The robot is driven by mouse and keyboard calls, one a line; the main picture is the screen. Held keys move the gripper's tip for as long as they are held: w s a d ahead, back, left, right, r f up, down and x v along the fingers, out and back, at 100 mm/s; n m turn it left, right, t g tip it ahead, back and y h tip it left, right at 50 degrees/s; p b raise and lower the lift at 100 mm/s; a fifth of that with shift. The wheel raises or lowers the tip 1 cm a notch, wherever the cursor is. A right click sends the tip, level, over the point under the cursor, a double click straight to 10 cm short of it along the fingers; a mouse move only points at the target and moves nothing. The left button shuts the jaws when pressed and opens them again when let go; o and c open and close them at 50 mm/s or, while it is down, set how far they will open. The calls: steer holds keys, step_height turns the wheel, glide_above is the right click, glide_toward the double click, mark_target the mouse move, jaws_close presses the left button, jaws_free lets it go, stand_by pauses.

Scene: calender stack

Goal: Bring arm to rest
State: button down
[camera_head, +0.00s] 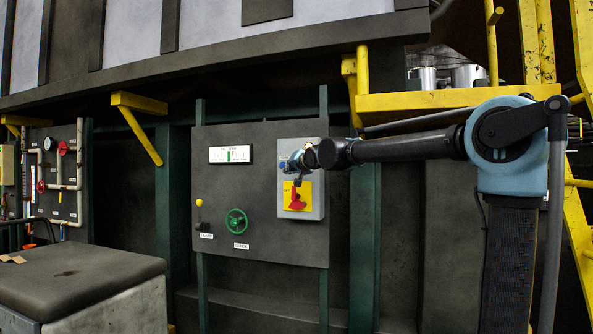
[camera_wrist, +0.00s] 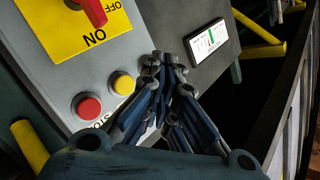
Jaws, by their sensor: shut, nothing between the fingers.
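My arm reaches in from the right in the head view, and my gripper (camera_head: 297,165) is in front of the upper part of a grey switch box. The fingers also show in the wrist view (camera_wrist: 165,62), where their tips are together with nothing between them. The grey switch box (camera_head: 312,234) has a yellow plate (camera_head: 287,190) with a red rotary handle (camera_head: 297,200). In the wrist view, the box has a red button (camera_wrist: 88,107) and a yellow button (camera_wrist: 123,84) beside the fingers. I cannot tell whether the fingers touch the box.
A dark panel (camera_head: 215,180) carries a display (camera_head: 230,154) and a green handwheel (camera_head: 237,221). A yellow beam (camera_head: 440,101) runs above my arm, and yellow supports stand at right. A dark-topped block (camera_head: 75,275) stands at lower left. Pipes and red valves are at far left.

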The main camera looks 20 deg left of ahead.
steer(key=shift+d, duration=0.1)
stand_by(0.4)
steer(key=s+d+f+g+h, duration=0.1)
steer(key=s+d+f+h, duration=0.25)
steer(key=d+f, duration=0.65)
steer(key=s+d+f+g+h, duration=0.15)
steer(key=s+d+f, duration=0.35)
steer(key=d, duration=0.8)
steer(key=s+d+f+g+h, duration=0.1)
steer(key=s+d+f+h, duration=0.2)
steer(key=d+f, duration=0.75)
steer(key=s+d+f+g+h, duration=0.1)
steer(key=s+d+f+g, duration=0.1)
steer(key=s+d+f, duration=0.4)
steer(key=s+d+f+g+h, duration=0.1)
steer(key=s+d+f+g, duration=0.1)
steer(key=s+d+f, duration=0.4)
steer(key=s+d+f+g, duration=0.2)
steer(key=s+d+f, duration=0.4)
steer(key=s+f, duration=0.7)
steer(key=s, duration=0.3)
steer(key=shift+s+f+m+g+h, duration=0.15)
steer(key=shift+m+g+h, duration=0.15)
steer(key=shift+g+h, duration=0.1)
steer(key=shift+w+f, duration=0.2)
steer(key=shift+w, duration=0.25)
